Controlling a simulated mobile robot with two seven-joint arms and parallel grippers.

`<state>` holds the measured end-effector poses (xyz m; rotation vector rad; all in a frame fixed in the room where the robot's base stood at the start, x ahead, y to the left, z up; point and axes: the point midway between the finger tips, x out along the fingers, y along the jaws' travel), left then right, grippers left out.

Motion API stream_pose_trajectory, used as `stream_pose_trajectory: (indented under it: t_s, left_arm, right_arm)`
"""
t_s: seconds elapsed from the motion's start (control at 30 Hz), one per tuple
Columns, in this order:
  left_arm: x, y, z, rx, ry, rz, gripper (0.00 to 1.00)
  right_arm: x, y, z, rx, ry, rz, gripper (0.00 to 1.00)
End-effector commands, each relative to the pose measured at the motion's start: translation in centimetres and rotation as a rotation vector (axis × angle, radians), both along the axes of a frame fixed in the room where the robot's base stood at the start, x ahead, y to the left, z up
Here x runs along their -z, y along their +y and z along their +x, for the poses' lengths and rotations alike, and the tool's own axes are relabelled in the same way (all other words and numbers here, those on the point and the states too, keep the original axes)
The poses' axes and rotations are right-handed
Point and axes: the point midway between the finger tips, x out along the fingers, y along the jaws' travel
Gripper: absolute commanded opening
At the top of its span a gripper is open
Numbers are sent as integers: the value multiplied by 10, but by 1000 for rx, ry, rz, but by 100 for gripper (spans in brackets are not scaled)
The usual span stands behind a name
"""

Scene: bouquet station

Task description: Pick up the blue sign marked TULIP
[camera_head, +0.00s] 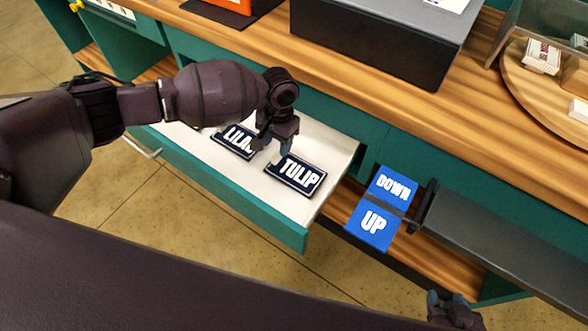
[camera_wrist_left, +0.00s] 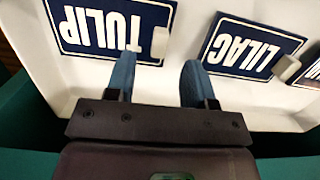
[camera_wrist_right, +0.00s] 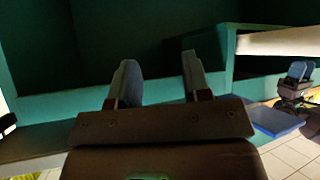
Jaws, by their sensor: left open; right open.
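The blue TULIP sign (camera_head: 296,176) lies flat in the open white drawer (camera_head: 282,204), right of the blue LILAC sign (camera_head: 236,141). In the left wrist view the TULIP sign (camera_wrist_left: 85,27) is at upper left, with a small pale tab on its edge, and the LILAC sign (camera_wrist_left: 252,48) is at right. My left gripper (camera_head: 272,150) is open and empty over the drawer, between the two signs; its fingers (camera_wrist_left: 158,85) show apart in the left wrist view. My right gripper (camera_head: 450,300) is at the lower right, open and empty in the right wrist view (camera_wrist_right: 158,80).
A blue DOWN/UP panel (camera_head: 372,226) stands right of the drawer beside a dark grey slab (camera_head: 490,232). The wooden counter (camera_head: 240,47) above holds a dark box (camera_head: 375,45) and a round wooden tray (camera_head: 520,92). Part of another sign (camera_wrist_left: 313,72) shows beyond LILAC.

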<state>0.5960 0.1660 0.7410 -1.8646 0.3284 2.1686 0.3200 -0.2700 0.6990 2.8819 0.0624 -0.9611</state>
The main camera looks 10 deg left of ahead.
Motion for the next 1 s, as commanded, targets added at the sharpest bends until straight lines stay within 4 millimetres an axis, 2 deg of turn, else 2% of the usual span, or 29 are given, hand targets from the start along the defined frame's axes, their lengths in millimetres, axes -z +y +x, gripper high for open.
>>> stream_pose_trajectory:
  t_s: [0.2, 0.33, 0.63, 0.93, 1.0]
  left_arm:
    - [30, 1, -2, 0, 6, 1, 49]
    - [46, 2, -4, -1, 5, 2, 49]
    - [47, 2, -4, -1, -1, 1, 47]
    - [47, 2, -4, 0, -1, 1, 1]
    - [47, 2, -4, 0, -1, 1, 0]
  right_arm:
    - [13, 2, -3, 3, 17, 5, 44]
    - [14, 2, 0, 2, 14, 6, 44]
    - [7, 2, 8, -2, -7, 4, 44]
    - [12, -2, 1, -6, 10, -5, 44]
    - [12, -2, 0, -5, 12, -6, 44]
